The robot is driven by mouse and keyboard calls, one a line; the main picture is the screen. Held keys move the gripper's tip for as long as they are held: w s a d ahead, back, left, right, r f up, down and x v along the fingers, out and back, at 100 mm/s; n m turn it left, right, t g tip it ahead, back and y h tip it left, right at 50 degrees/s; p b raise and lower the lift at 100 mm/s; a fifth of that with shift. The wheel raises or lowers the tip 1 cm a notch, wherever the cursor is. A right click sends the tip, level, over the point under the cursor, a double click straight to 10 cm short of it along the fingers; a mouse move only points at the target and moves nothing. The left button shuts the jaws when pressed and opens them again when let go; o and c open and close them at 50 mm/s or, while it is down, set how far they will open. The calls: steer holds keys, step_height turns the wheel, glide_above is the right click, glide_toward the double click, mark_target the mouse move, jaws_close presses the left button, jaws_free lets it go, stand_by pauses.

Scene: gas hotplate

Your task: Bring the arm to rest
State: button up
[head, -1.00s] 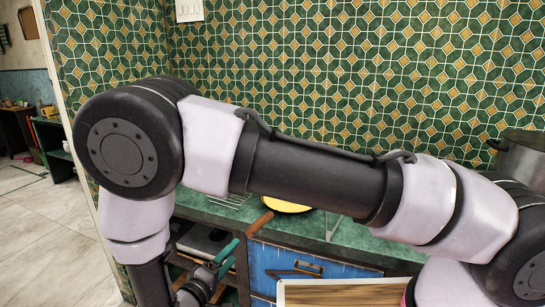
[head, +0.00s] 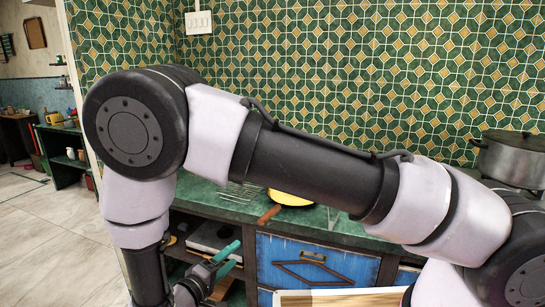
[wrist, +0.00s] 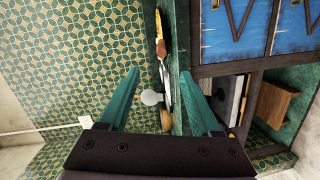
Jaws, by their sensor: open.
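My arm (head: 310,165) stretches across the middle of the head view, bent at a large dark joint on the left and hanging down from there. My gripper (head: 236,257) is at the lower left of the head view, in front of the open shelves under the counter. Its two teal fingers show in the wrist view (wrist: 160,73), spread apart with nothing held between them. Part of the counter is hidden behind my arm.
The green counter (head: 232,205) holds a yellow pan (head: 290,198) with a brown handle, partly hidden by my arm. A metal pot (head: 511,160) stands at the right. Blue cabinet doors (head: 320,262) are below. Open floor (head: 50,250) lies left.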

steer(key=w+d+r+m+g, duration=0.4)
steer(key=d+r+g, duration=0.3)
steer(key=d+r, duration=0.3)
steer(key=w+d+r+m+g, duration=0.4)
steer(key=d+r+g, duration=0.2)
steer(key=d+r, duration=0.4)
steer(key=s+d+r+m+t+y, duration=0.2)
steer(key=s+d+r+m+y, duration=0.1)
steer(key=d+r, duration=0.4)
steer(key=s+d+r+m+t+y, duration=0.3)
steer(key=s+d+r+y, duration=0.3)
steer(key=r, duration=0.6)
steer(key=d, duration=0.2)
steer(key=shift+s+d+r+m+y, duration=0.15)
steer(key=shift+s+d+m+y, duration=0.05)
steer(key=shift+d+m+y, duration=0.1)
steer(key=shift+c, duration=0.3)
